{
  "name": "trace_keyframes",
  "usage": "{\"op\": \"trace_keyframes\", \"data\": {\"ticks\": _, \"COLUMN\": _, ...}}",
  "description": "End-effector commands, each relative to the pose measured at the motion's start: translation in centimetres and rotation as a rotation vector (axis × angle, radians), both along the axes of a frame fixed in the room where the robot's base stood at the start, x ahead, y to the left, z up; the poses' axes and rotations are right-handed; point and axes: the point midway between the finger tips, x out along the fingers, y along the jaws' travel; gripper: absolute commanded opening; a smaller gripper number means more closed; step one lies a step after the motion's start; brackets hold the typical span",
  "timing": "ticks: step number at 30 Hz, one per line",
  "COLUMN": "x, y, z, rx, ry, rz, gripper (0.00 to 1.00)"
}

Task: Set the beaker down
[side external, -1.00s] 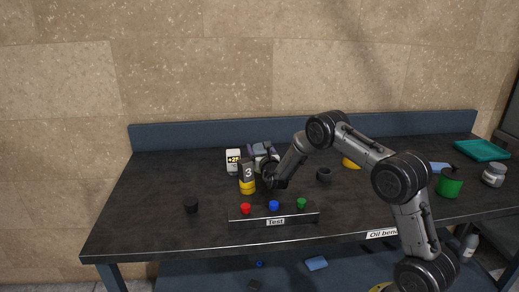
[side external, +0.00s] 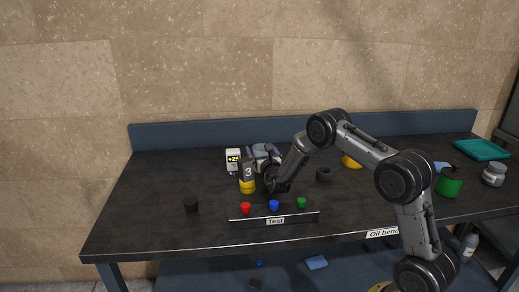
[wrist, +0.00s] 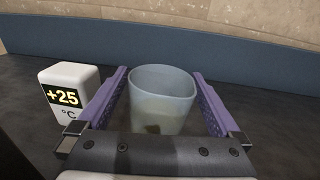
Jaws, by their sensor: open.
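The beaker (wrist: 162,98) is a pale translucent cup, upright between the purple fingers of my gripper (wrist: 160,76) in the wrist view. My fingers are open, one on each side of it. The beaker's base is hidden by the gripper body, so its contact with the bench cannot be seen. In the side view my gripper (side external: 264,154) is low over the dark bench (side external: 150,225), behind a grey and yellow cylinder marked 3 (side external: 248,174). The beaker is hard to make out there.
A white +25 °C display (wrist: 70,90) stands just left of my gripper. A Test box (side external: 275,220) with red, blue and green buttons is in front. The bench's left side is mostly clear.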

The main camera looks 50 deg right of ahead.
Motion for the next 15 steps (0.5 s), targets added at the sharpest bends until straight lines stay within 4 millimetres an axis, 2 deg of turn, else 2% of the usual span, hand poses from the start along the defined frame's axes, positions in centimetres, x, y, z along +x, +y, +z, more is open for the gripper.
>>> {"op": "trace_keyframes", "data": {"ticks": 5, "x": -2.7, "y": 2.2, "z": 0.5, "rx": -0.001, "ry": -0.003, "rz": 0.001, "gripper": 1.00}}
{"op": "trace_keyframes", "data": {"ticks": 6, "x": -2.5, "y": 2.0, "z": 1.7, "rx": -0.002, "ry": -0.009, "rz": 0.000, "gripper": 1.00}}
{"op": "trace_keyframes", "data": {"ticks": 9, "x": -2.5, "y": 2.0, "z": 3.7, "rx": -0.003, "ry": -0.007, "rz": 0.000, "gripper": 1.00}}
{"op": "trace_keyframes", "data": {"ticks": 15, "x": -2.5, "y": 2.0, "z": 6.3, "rx": -0.001, "ry": -0.003, "rz": -0.001, "gripper": 1.00}}
